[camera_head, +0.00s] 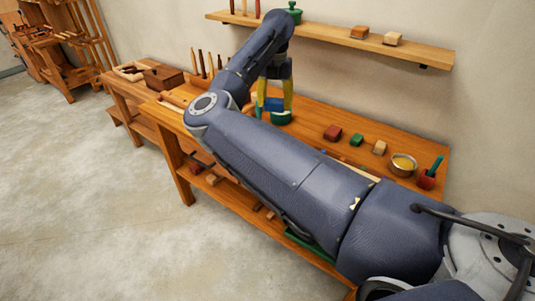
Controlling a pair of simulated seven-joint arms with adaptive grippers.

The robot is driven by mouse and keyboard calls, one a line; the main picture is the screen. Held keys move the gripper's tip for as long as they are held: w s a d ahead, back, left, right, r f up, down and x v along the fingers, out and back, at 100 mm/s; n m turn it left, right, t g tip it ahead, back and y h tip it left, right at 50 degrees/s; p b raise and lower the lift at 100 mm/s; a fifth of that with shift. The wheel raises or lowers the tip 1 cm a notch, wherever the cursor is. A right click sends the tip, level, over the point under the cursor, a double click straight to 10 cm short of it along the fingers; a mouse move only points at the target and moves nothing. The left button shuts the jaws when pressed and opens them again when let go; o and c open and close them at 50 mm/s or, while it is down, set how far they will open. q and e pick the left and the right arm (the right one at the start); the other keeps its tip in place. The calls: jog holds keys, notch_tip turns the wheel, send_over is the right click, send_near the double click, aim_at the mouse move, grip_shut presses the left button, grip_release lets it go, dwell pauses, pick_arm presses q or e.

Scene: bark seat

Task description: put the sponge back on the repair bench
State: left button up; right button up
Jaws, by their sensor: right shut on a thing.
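My right arm reaches from the lower right across the picture to the far part of the wooden repair bench (315,121). My right gripper (275,101) points down low over the bench top. Its yellow-sided fingers are shut on a small blue block (273,104), which may be the sponge; it is too small to be sure. A green thing (281,118) is just below the fingers; whether it touches the block or the bench I cannot tell. My left gripper is not in view. My arm hides much of the bench's front.
A dark red block (333,133), a green block (356,140), a tan block (379,148), a metal bowl (403,165) and a red pot with a green handle (429,175) stand along the bench's right. A wall shelf (330,38) is above. A wooden box (164,77) is left.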

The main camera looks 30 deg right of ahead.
notch_tip(320, 180, down, 20)
jog(key=shift+r, duration=0.1)
dwell(0.7)
jog(key=shift+f, duration=0.2)
jog(key=o, duration=1)
notch_tip(320, 180, up, 12)
jog(key=shift+r, duration=0.15)
dwell(0.3)
